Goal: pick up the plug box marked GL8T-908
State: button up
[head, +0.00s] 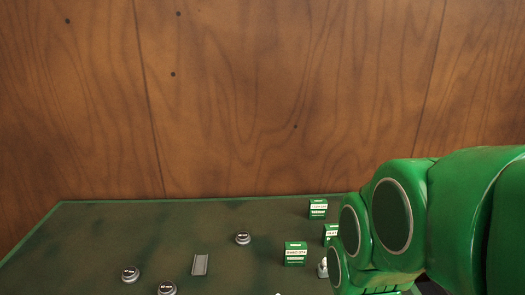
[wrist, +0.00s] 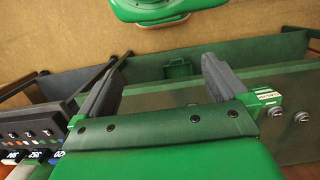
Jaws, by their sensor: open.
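Three small green boxes with white labels stand on the green table (head: 120,230) in the head view: a back box (head: 318,209), a middle box (head: 331,234) partly hidden by my arm, and a front box (head: 295,254). Their labels are too small to read surely, so I cannot tell which is GL8T-908. In the wrist view my gripper (wrist: 160,65) is open, its two dark fingers wide apart with nothing between them. A green box with a white label (wrist: 268,97) shows beyond the right finger, partly hidden by the gripper.
Round grey knobs (head: 243,238) and a grey slotted piece (head: 200,264) lie on the table. A wooden wall (head: 240,100) stands behind it.

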jog(key=t, duration=1.5)
send_near(335, 227)
jog(key=w+f, duration=0.2)
jog(key=shift+w+a+f, duration=0.2)
jog(key=shift+w+f, duration=0.1)
jog(key=shift+f, duration=0.05)
jog(key=shift+w+d+f+t, duration=0.3)
jog(key=shift+w+t, duration=0.2)
jog(key=shift+t, duration=0.2)
jog(key=shift+r+x, duration=0.15)
jog(key=shift+x, duration=1.8)
jog(key=shift+r+x, duration=0.15)
jog(key=shift+x, duration=1.8)
jog(key=shift+a, duration=0.15)
jog(key=c, duration=1)
jog(key=shift+r, duration=0.15)
jog(key=shift+c, duration=0.2)
